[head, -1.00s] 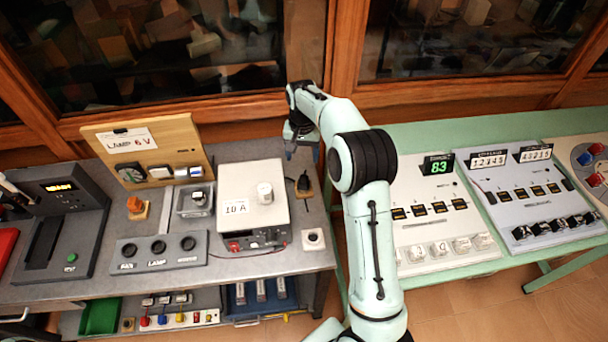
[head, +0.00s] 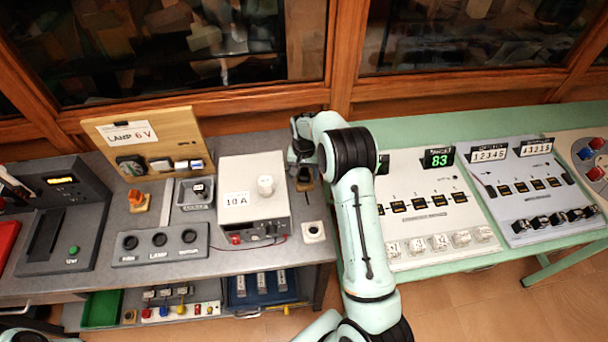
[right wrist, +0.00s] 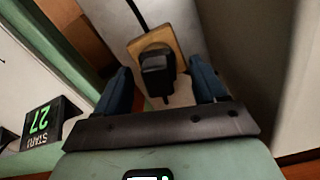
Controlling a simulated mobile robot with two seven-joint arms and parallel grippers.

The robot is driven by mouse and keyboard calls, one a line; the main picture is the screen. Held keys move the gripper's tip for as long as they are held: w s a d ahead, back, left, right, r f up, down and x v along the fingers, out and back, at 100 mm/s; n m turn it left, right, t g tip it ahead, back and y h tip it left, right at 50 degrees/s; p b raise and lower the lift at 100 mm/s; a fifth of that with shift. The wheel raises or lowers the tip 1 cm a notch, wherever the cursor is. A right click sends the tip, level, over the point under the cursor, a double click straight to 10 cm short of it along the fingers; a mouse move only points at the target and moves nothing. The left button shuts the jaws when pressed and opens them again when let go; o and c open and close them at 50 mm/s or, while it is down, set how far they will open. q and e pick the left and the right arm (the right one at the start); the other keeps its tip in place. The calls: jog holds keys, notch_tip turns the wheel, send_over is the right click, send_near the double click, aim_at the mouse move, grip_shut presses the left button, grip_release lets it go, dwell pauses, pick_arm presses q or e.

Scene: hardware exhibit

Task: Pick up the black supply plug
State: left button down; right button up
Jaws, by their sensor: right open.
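The black supply plug (right wrist: 157,74) sits on a small wooden block (right wrist: 172,39) with a black cable behind it, in the right wrist view. The block also shows in the head view (head: 305,186), beside the white 10 A box, with the plug mostly hidden by my right arm's end. My right gripper (right wrist: 162,82) is open, its two dark blue fingers on either side of the plug with gaps visible. I cannot tell how far above the plug the fingertips are. My left gripper is not in view.
The white 10 A box (head: 238,203) stands close on the left of the plug. A small white block with a dark round top (head: 313,231) lies in front. A panel with a green 83 display (head: 430,215) is on the green table to the right. Wood-framed glass cabinets stand behind.

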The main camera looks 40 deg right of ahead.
aim_at(304, 171)
jog(key=shift+s, duration=0.1)
jog(key=c, duration=1.2)
jog(key=shift+o, duration=0.2)
notch_tip(304, 171, up, 20)
